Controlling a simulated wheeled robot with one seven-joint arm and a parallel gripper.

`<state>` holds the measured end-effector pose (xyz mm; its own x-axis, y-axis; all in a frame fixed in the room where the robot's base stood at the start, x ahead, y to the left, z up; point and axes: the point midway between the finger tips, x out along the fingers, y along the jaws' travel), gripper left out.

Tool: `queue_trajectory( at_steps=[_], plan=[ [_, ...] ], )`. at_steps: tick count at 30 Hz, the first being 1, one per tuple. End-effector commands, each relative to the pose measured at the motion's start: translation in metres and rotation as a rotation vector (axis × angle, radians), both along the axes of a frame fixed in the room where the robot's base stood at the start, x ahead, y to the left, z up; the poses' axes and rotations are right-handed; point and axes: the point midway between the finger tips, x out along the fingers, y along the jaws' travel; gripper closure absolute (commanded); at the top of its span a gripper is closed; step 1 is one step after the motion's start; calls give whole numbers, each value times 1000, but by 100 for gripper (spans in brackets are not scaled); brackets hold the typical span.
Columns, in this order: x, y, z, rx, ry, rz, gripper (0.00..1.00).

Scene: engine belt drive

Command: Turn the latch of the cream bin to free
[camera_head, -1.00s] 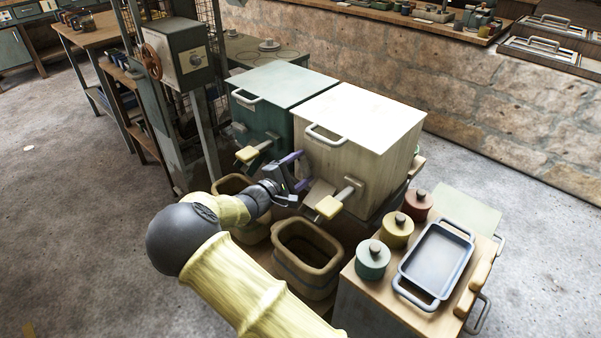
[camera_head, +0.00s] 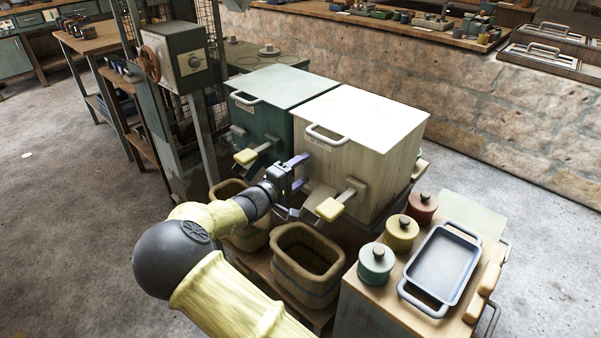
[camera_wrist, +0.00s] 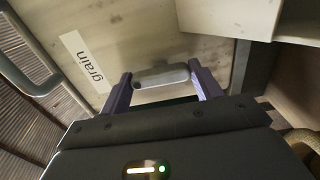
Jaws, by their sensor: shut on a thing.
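The cream bin (camera_head: 362,145) stands right of the dark green bin, its front towards me, with a grey handle (camera_head: 326,135) near its top. In the wrist view its front face (camera_wrist: 130,40) carries a label reading "grain" (camera_wrist: 84,61). My gripper (camera_head: 303,177) is at the left part of that front, below the handle. In the wrist view its two purple fingers (camera_wrist: 163,92) are shut on the ends of a short grey latch bar (camera_wrist: 161,76), which lies nearly level in that picture. In the head view the latch is too small and covered to make out.
A lever with a yellow grip (camera_head: 330,209) sticks out just right of my gripper. The dark green bin (camera_head: 264,125) stands to the left. Open brown baskets (camera_head: 306,262) stand below. A side table with lidded pots (camera_head: 376,264) and a tray (camera_head: 440,266) is at right.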

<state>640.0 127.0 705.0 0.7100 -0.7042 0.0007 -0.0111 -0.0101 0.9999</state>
Motion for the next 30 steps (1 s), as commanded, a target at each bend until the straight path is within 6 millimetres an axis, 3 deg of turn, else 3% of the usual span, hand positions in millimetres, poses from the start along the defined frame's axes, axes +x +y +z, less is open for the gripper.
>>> queue_trajectory(
  at_steps=[5, 6, 9, 20, 30],
  plan=[
    [0, 0, -1, 3, 0, -1, 59],
    [0, 0, -1, 3, 0, -1, 29],
    [0, 0, -1, 2, 1, -1, 15],
    [-3, 4, 0, 1, 1, 1, 15],
    [-40, 41, 2, 0, 1, 3, 15]
  ],
)
